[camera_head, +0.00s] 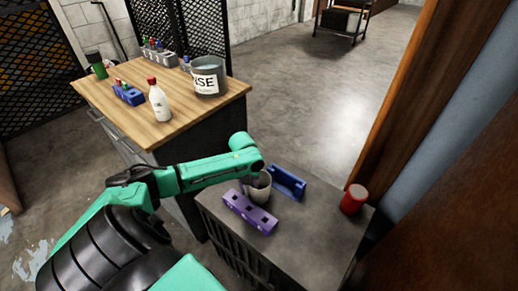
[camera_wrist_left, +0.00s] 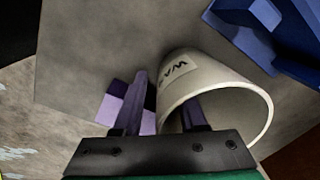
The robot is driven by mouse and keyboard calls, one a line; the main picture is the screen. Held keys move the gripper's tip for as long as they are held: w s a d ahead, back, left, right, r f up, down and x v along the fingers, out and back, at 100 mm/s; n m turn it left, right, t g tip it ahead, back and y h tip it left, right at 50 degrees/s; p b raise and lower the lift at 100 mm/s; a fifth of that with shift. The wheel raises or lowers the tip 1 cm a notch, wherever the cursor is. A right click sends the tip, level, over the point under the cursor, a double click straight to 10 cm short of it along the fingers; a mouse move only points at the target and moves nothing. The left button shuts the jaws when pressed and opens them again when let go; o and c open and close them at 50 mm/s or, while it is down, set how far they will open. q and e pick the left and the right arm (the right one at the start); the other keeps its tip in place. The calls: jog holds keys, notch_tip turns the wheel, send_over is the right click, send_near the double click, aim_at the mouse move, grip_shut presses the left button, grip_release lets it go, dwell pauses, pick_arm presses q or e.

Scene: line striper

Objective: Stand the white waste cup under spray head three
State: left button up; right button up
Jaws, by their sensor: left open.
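The white waste cup (camera_head: 262,192) stands on the small dark cabinet. My left gripper (camera_head: 248,184) is at the cup's left side. In the left wrist view the left gripper (camera_wrist_left: 165,105) is open, with one finger outside the cup wall and the other showing inside the rim. Whether either finger touches the wall I cannot tell. No spray head can be made out for certain. My right gripper is not in view.
A purple block with square holes (camera_head: 250,213) lies just in front of the cup. A blue holder (camera_head: 288,182) lies behind it, and a red cup (camera_head: 354,199) stands at right. The wooden bench (camera_head: 195,118) carries a white bottle (camera_head: 159,103), a rinse bucket (camera_head: 208,76) and several small racks.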

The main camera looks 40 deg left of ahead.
pick_arm(q)
grip_shut()
jog(key=shift+r, duration=0.1)
notch_tip(320, 180, up, 20)
jog(key=p, duration=0.2)
jog(key=s+d+f+n+p, duration=0.1)
jog(key=s+d+n+p, duration=0.1)
jog(key=d+n, duration=0.7)
jog(key=s+d+f+n+y+p, duration=0.1)
jog(key=s+d+f+n+p, duration=0.1)
jog(key=d+n, duration=0.8)
jog(key=s+n, duration=0.1)
jog(key=n, duration=0.8)
jog(key=shift+s+f+n, duration=0.25)
jog(key=shift+s+n, duration=0.05)
jog(key=shift+s, duration=0.1)
